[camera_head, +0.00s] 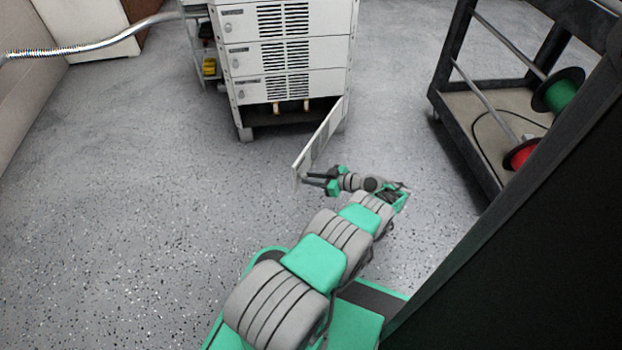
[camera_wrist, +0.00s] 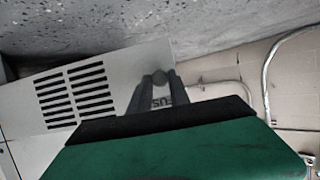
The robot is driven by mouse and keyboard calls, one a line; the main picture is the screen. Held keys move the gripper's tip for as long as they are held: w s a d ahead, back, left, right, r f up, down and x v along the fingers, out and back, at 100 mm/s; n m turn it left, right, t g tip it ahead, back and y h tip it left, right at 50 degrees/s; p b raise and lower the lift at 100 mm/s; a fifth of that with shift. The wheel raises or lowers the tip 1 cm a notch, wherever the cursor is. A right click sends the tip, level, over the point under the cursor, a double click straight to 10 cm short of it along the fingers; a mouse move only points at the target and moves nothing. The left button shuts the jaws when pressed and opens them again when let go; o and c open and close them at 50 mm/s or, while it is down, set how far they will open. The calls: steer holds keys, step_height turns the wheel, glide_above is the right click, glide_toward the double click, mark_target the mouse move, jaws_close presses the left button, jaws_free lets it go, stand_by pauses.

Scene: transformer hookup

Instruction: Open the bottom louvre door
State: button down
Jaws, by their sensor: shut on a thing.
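The bottom louvre door (camera_head: 320,140) of the grey cabinet stands swung well out from its right side, seen nearly edge-on in the head view. My gripper (camera_head: 302,180) is at the door's free edge, low over the floor. In the wrist view the door face (camera_wrist: 110,75) shows black slots and part of some dark lettering. There my gripper's fingers (camera_wrist: 158,88) are shut on a round grey knob (camera_wrist: 160,76) near the door's edge. The bottom opening (camera_head: 285,115) is dark, with two tan parts visible inside. The fingertips' contact is partly hidden.
Several louvre doors above (camera_head: 285,55) are shut. A dark rack (camera_head: 470,125) with green and red cable spools stands at the right. A corrugated conduit (camera_head: 90,43) runs at the upper left. The floor left of the door is clear.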

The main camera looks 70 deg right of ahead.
steer(key=shift+w+d, duration=0.1)
steer(key=c, duration=1.2)
jaws_free()
steer(key=shift+w, duration=0.1)
steer(key=shift+c, duration=0.2)
steer(key=v, duration=0.7)
steer(key=shift+s, duration=0.35)
steer(key=shift+r, duration=0.2)
steer(key=shift+c, duration=0.4)
